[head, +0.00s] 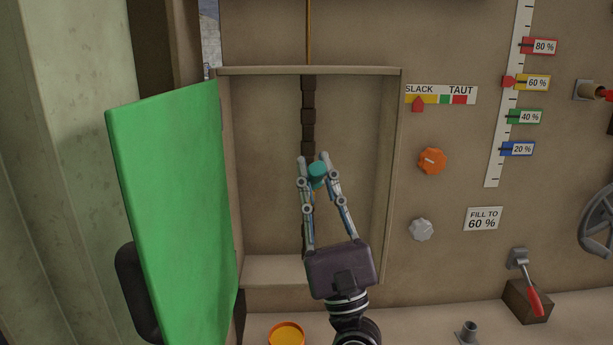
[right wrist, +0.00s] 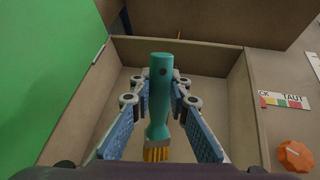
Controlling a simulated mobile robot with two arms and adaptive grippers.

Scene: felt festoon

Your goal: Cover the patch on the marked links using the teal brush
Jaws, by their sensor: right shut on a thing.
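My right gripper (head: 315,160) is shut on the teal brush (head: 318,172), inside the opening of a recessed box. In the right wrist view the teal brush (right wrist: 159,100) stands between the fingers, its yellow bristles at the lower end of that picture. A dark linked chain (head: 308,115) hangs down the box's back wall, just behind the gripper in the head view. Its lower part is mostly hidden by the gripper. I cannot make out marked links or a patch on it. My left gripper is not in view.
A green door (head: 175,210) stands open left of the box (head: 393,180). To the right are an orange knob (head: 432,161), a grey knob (head: 422,230), a slack/taut gauge (head: 441,95) and a red-handled lever (head: 532,297). An orange cup (head: 286,335) stands below the box.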

